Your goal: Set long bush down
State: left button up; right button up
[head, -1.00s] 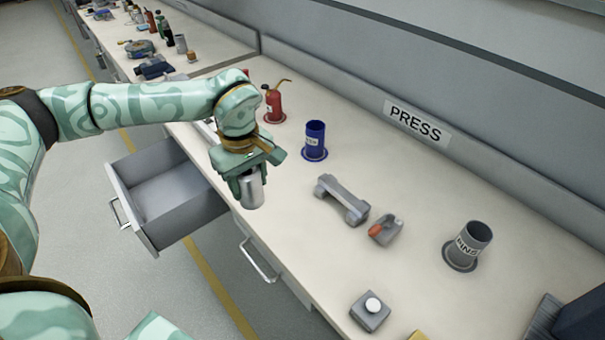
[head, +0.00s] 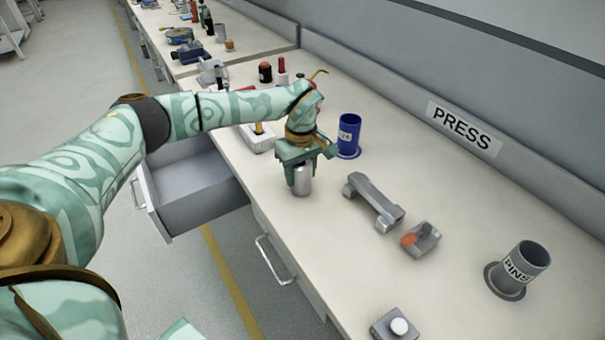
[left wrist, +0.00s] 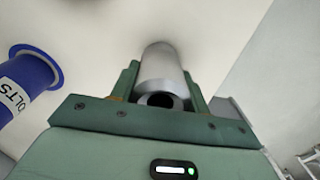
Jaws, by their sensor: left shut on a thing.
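The long bush (head: 302,183) is a silver-grey metal cylinder. My left gripper (head: 300,170) is shut on it from above and holds it upright at the worktop (head: 268,205), left of the grey bracket. I cannot tell for sure whether its lower end touches the surface. In the left wrist view the bush (left wrist: 162,68) stands between the two green fingers of my left gripper (left wrist: 163,88), its near end showing a dark bore. My right gripper is not in view.
A blue bolts cup (head: 349,137) stands close behind my left gripper. A grey bracket (head: 373,203), a small grey and orange part (head: 421,239), a pins cup (head: 518,270) and a button box (head: 396,325) are to the right. An open drawer (head: 200,190) juts out at left.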

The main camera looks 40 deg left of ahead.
pick_arm(q)
jog(key=shift+r, duration=0.15)
jog(key=shift+f, duration=0.2)
jog(key=o, duration=1.1)
notch_tip(320, 180, up, 12)
jog(key=p, duration=0.4)
jog(key=shift+r, duration=0.2)
